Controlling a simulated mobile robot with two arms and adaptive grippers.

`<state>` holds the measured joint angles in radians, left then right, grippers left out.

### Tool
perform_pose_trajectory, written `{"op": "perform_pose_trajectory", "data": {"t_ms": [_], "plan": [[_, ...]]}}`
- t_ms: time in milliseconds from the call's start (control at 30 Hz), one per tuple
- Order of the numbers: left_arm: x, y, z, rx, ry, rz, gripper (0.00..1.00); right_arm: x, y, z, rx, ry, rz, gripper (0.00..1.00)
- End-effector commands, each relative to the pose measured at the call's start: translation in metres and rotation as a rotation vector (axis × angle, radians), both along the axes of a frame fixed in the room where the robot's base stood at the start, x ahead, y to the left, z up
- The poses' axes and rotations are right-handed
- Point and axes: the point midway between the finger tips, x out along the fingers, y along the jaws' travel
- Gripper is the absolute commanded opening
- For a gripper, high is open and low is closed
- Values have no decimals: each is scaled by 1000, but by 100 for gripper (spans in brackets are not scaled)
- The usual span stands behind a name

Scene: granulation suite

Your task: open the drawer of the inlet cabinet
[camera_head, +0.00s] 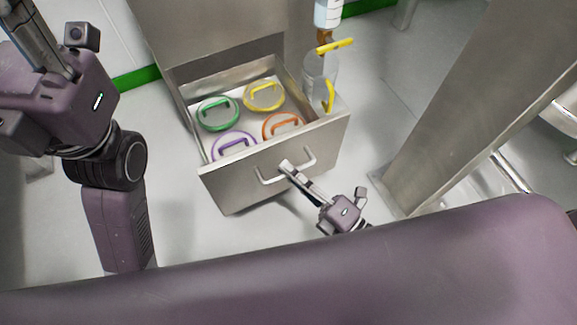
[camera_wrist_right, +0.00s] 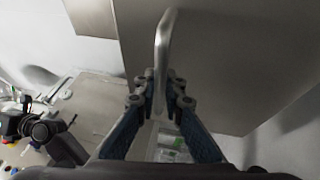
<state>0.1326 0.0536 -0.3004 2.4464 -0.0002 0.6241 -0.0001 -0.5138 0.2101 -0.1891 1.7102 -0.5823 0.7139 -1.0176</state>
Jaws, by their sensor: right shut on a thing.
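The inlet cabinet (camera_head: 225,38) is grey metal, and its drawer (camera_head: 233,187) is pulled out well toward me. Inside lie round lids or rings with handles: green (camera_head: 218,113), yellow (camera_head: 264,96), purple (camera_head: 234,146) and orange (camera_head: 283,126). My right gripper (camera_head: 286,169) is shut on the drawer's bar handle (camera_head: 305,160). In the right wrist view the handle (camera_wrist_right: 166,40) runs between the fingers (camera_wrist_right: 160,92). My left arm comes in at the left of the head view, but its fingertips are out of view.
A clear container with yellow handles (camera_head: 318,80) stands at the drawer's right side. A slanted metal column (camera_head: 455,110) rises at the right, with a rail (camera_head: 515,175) beyond it. Pale floor (camera_head: 385,115) lies bare between the drawer and the column.

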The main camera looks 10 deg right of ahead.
Motion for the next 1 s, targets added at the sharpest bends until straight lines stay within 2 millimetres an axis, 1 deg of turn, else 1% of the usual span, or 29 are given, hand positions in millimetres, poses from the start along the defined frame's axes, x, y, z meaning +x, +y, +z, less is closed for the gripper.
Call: {"op": "perform_pose_trajectory", "data": {"t_ms": [133,167,300,333,667,767,1000], "plan": [[0,0,0,0,0,0,40,1,-1,-1,-1,2,-2,0],[0,0,0,0,0,0,40,1,-1,-1,-1,2,-2,10],[0,0,0,0,0,0,40,1,-1,-1,-1,2,-1,25],[0,0,0,0,0,-1,40,1,-1,-1,-1,2,-1,27],[1,0,-1,2,2,1,40,-2,-2,-1,0,2,0,27],[1,0,-1,1,2,1,40,-11,-9,-4,-1,3,0,27],[0,0,0,0,1,0,40,-51,-39,-13,-3,6,-1,27]]}}
